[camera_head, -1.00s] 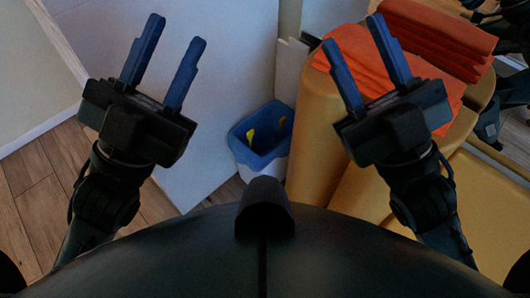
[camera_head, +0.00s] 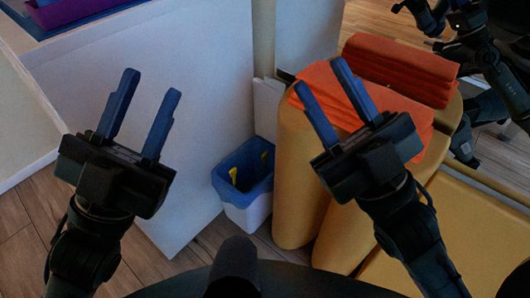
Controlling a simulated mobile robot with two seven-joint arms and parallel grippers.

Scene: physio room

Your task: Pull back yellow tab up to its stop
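I cannot make out a yellow pull tab for certain. Small yellow pieces (camera_head: 262,165) show inside the blue-lined bin (camera_head: 243,205), and I cannot tell what they are. My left gripper (camera_head: 145,95) is open and empty, in front of the white cabinet side. My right gripper (camera_head: 322,85) is open, with its fingers in front of the orange towels (camera_head: 400,113). I cannot see anything between its fingers.
A yellow upholstered bench (camera_head: 297,190) carries orange folded towels. A white cabinet (camera_head: 150,60) stands at left, with blue and purple items (camera_head: 75,10) on top. Dark equipment (camera_head: 490,60) stands at the upper right. Wooden floor (camera_head: 30,230) shows at lower left.

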